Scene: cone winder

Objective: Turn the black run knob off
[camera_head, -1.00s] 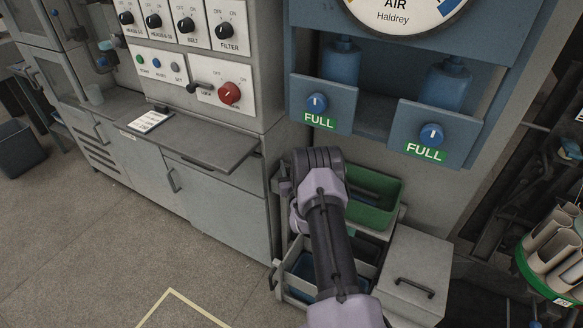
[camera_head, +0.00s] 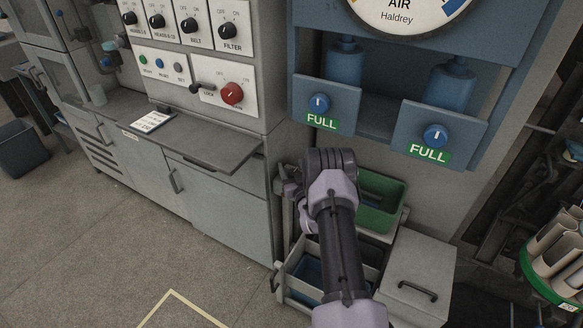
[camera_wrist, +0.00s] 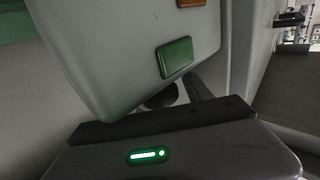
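A grey control panel at the upper left of the head view carries a row of black knobs, among them the BELT knob (camera_head: 195,25) and the FILTER knob (camera_head: 230,31). Each has ON and OFF marks; which way each points is too small to tell surely. No knob label reading "run" is legible. A black lever (camera_head: 196,88) marked LOCK sits below, beside a red knob (camera_head: 232,93). My arm reaches up from the bottom centre, below and right of the panel, apart from it. My gripper's fingers are not distinguishable in either view.
A grey shelf (camera_head: 215,146) juts out below the panel with a white card (camera_head: 152,122) on it. Blue dispensers with FULL labels stand right of the panel. A green bin (camera_head: 381,203) sits beside my arm. The floor at lower left is clear.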

